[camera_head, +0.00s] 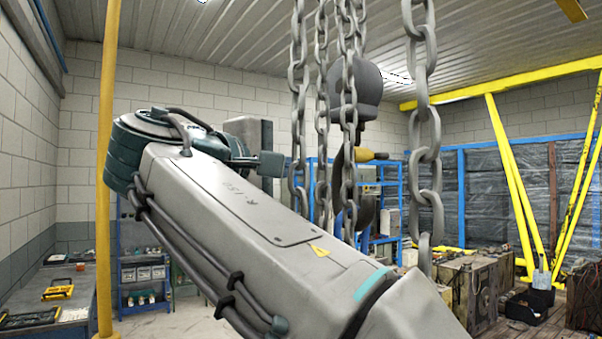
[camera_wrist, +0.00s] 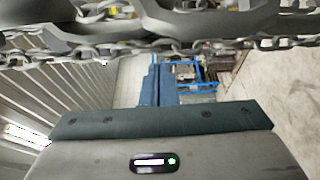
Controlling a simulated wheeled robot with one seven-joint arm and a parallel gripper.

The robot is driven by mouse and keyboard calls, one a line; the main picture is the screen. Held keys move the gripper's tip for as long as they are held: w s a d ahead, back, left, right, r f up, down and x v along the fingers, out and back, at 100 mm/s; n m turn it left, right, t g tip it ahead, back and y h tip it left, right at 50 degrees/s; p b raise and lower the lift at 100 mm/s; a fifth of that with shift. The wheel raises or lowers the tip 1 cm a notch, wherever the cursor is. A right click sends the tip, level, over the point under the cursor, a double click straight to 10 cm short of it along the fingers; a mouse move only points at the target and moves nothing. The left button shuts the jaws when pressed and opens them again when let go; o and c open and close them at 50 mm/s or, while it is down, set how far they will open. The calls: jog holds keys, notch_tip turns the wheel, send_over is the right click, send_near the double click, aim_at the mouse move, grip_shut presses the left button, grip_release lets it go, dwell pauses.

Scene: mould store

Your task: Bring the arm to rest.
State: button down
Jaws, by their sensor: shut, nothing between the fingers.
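My gripper (camera_wrist: 159,72) shows in the wrist view, its two dark teal fingers close together beyond the teal bar. It is shut and empty. In the head view my grey arm reaches from the lower right up to a teal joint at the left. The hand end is beyond that joint and partly hidden by the arm. Thick grey chains (camera_head: 424,120) hang in front of and beside the arm. Chain links (camera_wrist: 110,50) also cross the top of the wrist view, close to the camera. I cannot tell whether any chain touches the arm.
A dark hook block (camera_head: 357,85) hangs among the chains. A yellow post (camera_head: 106,170) stands at the left, near the arm's joint. Blue shelving (camera_head: 140,285) and a workbench (camera_head: 75,320) are at the left. Wooden crates (camera_head: 480,275) and yellow beams (camera_head: 512,180) are at the right.

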dwell(0.4)
jog(key=d+f+g+y, duration=0.25)
jog(key=d+f, duration=0.25)
jog(key=f, duration=0.7)
jog(key=d+f+g+y, duration=0.2)
jog(key=d+f+g, duration=0.15)
jog(key=f, duration=0.85)
jog(key=s+d+f+m+g+y, duration=0.1)
jog(key=s+f+m+y, duration=0.1)
jog(key=s+f, duration=0.3)
jog(key=s+d+f+m+g+y, duration=0.1)
jog(key=s+f+m, duration=0.3)
jog(key=f, duration=0.8)
jog(key=s+d+f+m+g+y, duration=0.1)
jog(key=s+d+f+m+y, duration=0.2)
jog(key=s+f, duration=0.3)
notch_tip(320, 180, down, 3)
jog(key=shift+s+r+m+g+y, duration=0.1)
jog(key=shift+s+m+g+y, duration=0.2)
jog(key=shift+m+y, duration=0.25)
